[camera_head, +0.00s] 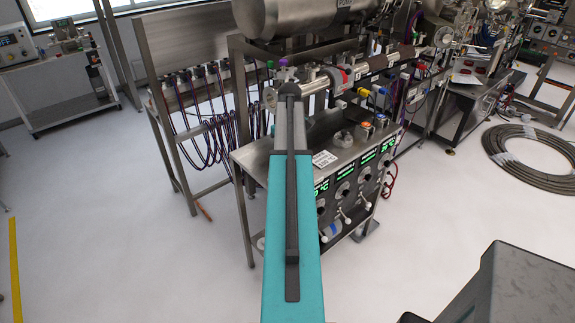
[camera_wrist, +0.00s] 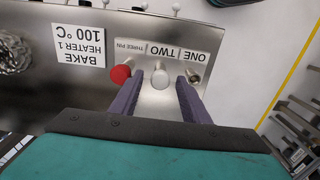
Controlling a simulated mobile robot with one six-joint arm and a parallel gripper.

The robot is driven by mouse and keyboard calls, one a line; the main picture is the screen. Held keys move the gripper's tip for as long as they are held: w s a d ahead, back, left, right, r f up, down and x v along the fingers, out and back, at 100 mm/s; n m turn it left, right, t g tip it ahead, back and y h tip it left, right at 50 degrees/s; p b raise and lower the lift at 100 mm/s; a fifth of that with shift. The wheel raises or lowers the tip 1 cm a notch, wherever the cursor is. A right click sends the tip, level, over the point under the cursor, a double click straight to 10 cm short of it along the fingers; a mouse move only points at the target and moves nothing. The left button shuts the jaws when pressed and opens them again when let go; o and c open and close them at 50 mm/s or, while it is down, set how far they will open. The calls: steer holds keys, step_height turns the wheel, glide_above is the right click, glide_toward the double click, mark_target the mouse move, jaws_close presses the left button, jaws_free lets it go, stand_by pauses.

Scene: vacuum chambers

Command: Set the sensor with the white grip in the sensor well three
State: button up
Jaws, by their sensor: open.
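In the wrist view, a sensor with a pale white or grey rounded grip (camera_wrist: 160,76) stands below the label TWO. My gripper (camera_wrist: 158,90) is open, with one dark finger on each side of this grip. I cannot tell whether the fingers touch it. A red grip (camera_wrist: 120,75) stands below the label THREE PIN (camera_wrist: 123,47), just left of the left finger. Below the label ONE is a small metal fitting (camera_wrist: 195,73), partly hidden by the right finger. The well openings under the white and red grips are hidden. In the head view, my arm covers my gripper.
A steel bench (camera_head: 335,150) with green displays and front knobs stands ahead. A BAKE HEATER 1 label (camera_wrist: 80,45) and a crumpled foil-like piece (camera_wrist: 12,52) lie left of the wells. Cables hang on a rack (camera_head: 200,110). A hose coil (camera_head: 535,157) lies on the floor at right.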

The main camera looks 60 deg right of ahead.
jaws_close()
steer(key=shift+r, duration=0.2)
steer(key=shift+r+p, duration=0.3)
steer(key=shift+r, duration=0.05)
steer(key=shift+r+p, duration=1.5)
steer(key=shift+r, duration=0.95)
